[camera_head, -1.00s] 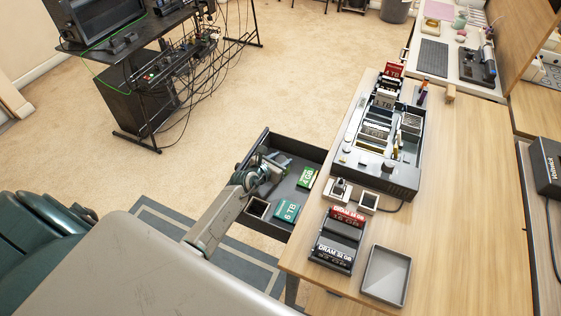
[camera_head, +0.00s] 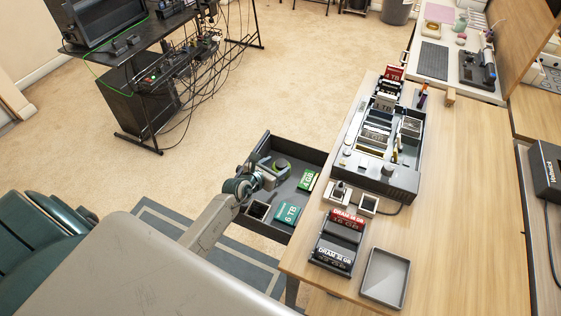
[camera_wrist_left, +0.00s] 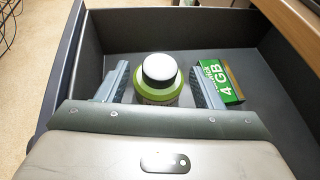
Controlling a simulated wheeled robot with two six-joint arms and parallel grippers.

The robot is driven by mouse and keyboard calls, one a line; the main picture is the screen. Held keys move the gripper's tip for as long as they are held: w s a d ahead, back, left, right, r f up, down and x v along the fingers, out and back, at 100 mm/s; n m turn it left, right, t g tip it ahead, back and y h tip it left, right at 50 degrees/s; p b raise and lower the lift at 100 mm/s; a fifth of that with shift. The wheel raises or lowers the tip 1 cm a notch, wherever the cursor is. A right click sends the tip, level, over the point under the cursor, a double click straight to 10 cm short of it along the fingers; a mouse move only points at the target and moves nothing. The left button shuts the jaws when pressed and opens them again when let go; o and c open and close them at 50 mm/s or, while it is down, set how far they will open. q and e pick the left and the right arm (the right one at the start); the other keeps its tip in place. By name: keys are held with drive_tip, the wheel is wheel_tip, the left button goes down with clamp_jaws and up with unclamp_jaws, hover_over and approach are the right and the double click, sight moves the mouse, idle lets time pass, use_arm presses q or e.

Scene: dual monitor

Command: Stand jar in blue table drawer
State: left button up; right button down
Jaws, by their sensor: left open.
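The jar (camera_head: 283,165), green with a dark lid, stands upright inside the open dark drawer (camera_head: 309,156) at the left side of the wooden table. In the left wrist view the jar (camera_wrist_left: 160,93) has a pale lid top, and its lower part is hidden by my gripper's body. My left gripper (camera_head: 268,170) reaches over the drawer's near left side. Its fingers are open in the left wrist view, one to each side of the jar with gaps between. My right gripper is not in view.
A green 4 GB box (camera_head: 308,180), a teal 6 TB box (camera_head: 287,214) and a small square container (camera_head: 258,210) lie in the drawer. An open computer case (camera_head: 375,172), DRAM boxes (camera_head: 334,256) and an empty grey tray (camera_head: 385,278) are on the table.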

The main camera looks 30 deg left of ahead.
use_arm(q)
drive_tip(key=p+v, duration=0.1)
drive_tip(key=v, duration=0.7)
drive_tip(key=shift+s+r, duration=0.1)
